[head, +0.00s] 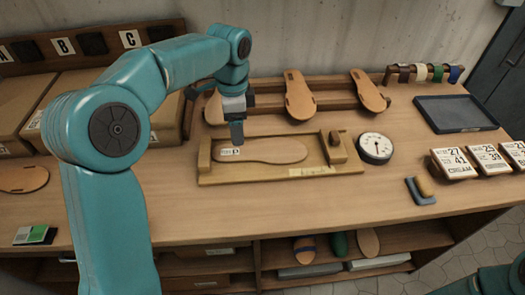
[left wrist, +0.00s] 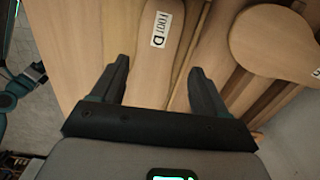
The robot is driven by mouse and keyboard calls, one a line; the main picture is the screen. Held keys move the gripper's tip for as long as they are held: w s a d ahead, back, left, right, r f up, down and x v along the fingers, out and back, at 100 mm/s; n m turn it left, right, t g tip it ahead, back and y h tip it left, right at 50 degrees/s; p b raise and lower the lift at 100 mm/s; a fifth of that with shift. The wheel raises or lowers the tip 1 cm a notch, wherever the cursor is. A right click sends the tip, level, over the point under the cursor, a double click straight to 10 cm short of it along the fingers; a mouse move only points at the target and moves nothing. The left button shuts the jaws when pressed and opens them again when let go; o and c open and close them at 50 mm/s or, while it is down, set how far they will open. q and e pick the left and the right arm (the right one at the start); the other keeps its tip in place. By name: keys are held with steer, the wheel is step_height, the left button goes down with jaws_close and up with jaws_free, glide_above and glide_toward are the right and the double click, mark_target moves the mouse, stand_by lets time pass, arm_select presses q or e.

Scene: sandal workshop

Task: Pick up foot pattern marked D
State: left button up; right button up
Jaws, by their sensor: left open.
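The foot pattern marked D (head: 272,151) is a flat, light wooden sole shape with a white label near its left end. It lies in a wooden measuring frame (head: 322,172) on the bench. My left gripper (head: 237,141) points down over the labelled end. In the left wrist view my left gripper (left wrist: 158,68) is open, with the foot pattern (left wrist: 157,75) between its spread fingers and the label "FOOT D" just ahead. Nothing is held. Whether the fingertips touch the pattern I cannot tell. My right gripper is out of view.
Sole shapes (head: 299,95) lean on a wooden rack behind the frame, close to my left gripper. A round dial (head: 375,147) stands right of the frame. A dark tray (head: 455,113) and numbered cards (head: 454,163) are farther right. The front of the bench is mostly clear.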

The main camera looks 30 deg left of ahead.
mark_target(237, 152)
arm_select(q)
steer(key=shift+f, duration=0.75)
steer(key=shift+s+d+f, duration=0.1)
steer(key=shift+s+f, duration=0.2)
steer(key=shift+f, duration=0.1)
steer(key=shift+a+f, duration=0.2)
steer(key=shift+f, duration=2.3)
steer(key=c, duration=0.7)
